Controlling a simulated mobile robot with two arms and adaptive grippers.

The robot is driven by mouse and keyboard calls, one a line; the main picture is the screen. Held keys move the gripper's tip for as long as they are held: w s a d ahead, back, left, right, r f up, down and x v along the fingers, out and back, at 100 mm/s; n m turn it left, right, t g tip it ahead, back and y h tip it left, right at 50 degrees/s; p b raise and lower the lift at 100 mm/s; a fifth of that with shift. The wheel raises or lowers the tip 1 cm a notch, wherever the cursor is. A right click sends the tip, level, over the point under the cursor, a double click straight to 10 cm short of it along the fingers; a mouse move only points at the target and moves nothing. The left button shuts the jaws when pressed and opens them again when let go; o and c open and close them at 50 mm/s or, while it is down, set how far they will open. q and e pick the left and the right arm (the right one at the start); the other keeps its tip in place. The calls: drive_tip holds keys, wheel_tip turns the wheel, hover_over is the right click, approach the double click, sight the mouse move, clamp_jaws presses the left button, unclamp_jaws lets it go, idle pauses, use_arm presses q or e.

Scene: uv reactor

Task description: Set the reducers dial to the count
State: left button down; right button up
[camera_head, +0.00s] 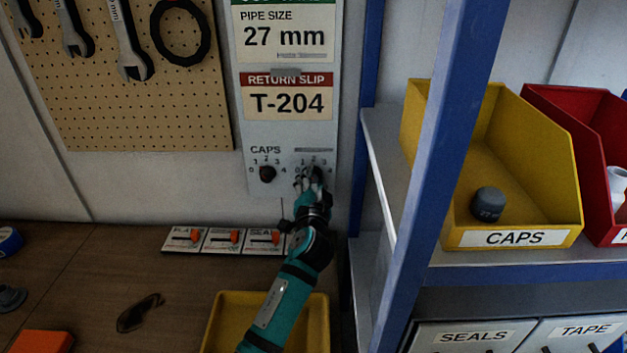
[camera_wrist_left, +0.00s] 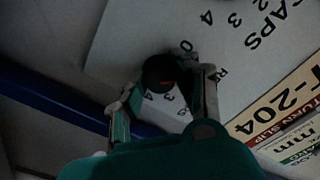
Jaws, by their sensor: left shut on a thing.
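A white panel (camera_head: 290,140) on the wall carries two round dials over number scales. The left dial (camera_head: 267,173) sits under the label CAPS and is dark. The right dial is mostly hidden behind my left gripper (camera_head: 312,181) in the head view; its label is too small to read there. My right gripper is not in view.
The panel's cards read 27 mm (camera_head: 285,36) and RETURN SLIP T-204 (camera_head: 288,102). A blue shelf post (camera_head: 425,180) stands to the right, before a yellow CAPS bin (camera_head: 545,180) holding a grey cap (camera_head: 487,204). A yellow tray (camera_head: 220,320) lies below my left arm.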

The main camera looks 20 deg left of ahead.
use_arm(q)
drive_tip(key=c, duration=1)
unclamp_jaws()
drive_tip(key=shift+s+d+f, duration=0.1)
drive_tip(key=shift+s+d, duration=0.1)
drive_tip(key=shift+s, duration=0.25)
drive_tip(key=v, duration=1.1)
drive_tip(key=shift+r, duration=0.25)
